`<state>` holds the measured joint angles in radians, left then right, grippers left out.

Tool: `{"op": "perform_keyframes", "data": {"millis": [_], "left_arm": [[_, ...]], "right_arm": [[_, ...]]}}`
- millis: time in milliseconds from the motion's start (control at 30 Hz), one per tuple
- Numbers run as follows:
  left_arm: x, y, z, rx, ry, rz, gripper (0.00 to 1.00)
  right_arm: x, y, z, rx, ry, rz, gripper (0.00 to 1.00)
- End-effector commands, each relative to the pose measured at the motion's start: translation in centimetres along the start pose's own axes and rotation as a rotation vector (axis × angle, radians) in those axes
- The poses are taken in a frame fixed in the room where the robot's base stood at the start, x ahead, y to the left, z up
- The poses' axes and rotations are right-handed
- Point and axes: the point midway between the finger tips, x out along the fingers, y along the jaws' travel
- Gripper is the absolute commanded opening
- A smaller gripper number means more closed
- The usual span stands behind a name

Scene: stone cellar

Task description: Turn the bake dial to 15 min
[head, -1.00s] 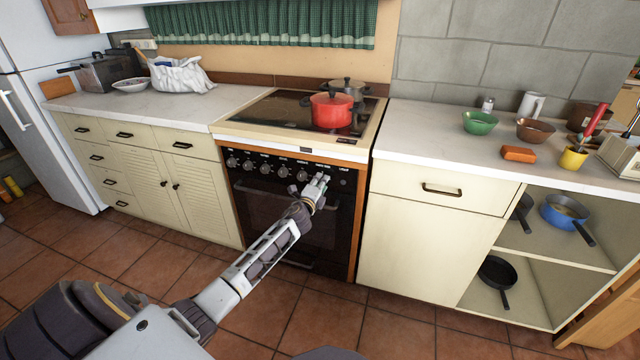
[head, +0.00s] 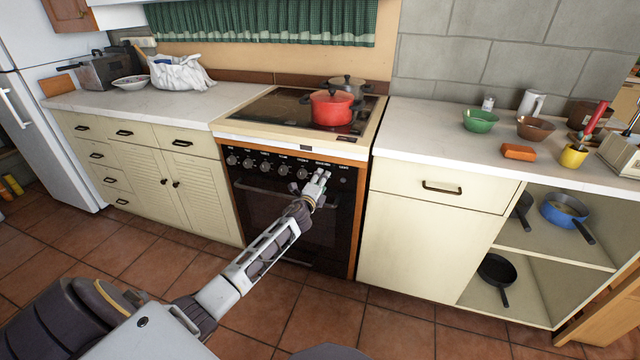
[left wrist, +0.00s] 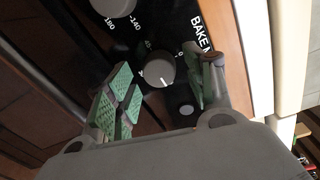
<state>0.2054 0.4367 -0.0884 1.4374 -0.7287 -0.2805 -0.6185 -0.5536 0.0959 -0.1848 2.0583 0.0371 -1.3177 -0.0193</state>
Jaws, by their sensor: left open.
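The bake dial (left wrist: 160,70) is a round grey knob on the black oven panel, beside white "BAKE" lettering, in the left wrist view. Its white mark points toward the bottom of that picture. Small numbers stand around it; a 0 is at its upper right, others are hard to read. My left gripper (left wrist: 160,90) is open, its green-padded fingers on either side of the dial, with a visible gap at each side. In the head view my left gripper (head: 322,181) is at the right end of the oven's knob row and hides the dial. My right gripper is not in view.
The oven door handle (head: 270,191) runs below the panel. A red pot (head: 332,108) stands on the cooktop above. Cream cabinets flank the oven; the tiled floor in front is clear.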

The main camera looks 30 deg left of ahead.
Motion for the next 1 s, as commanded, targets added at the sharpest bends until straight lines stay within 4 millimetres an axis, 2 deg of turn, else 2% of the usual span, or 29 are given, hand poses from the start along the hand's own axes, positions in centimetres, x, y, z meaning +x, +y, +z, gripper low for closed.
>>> {"op": "perform_keyframes", "data": {"millis": [367,1000], "left_arm": [[-1.0,0.1,0.0,0.001,0.000,0.000,0.53],[-6.1,0.1,0.0,0.000,0.001,0.001,0.53]], "right_arm": [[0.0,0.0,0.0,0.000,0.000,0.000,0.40],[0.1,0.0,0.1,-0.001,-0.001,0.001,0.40]]}}
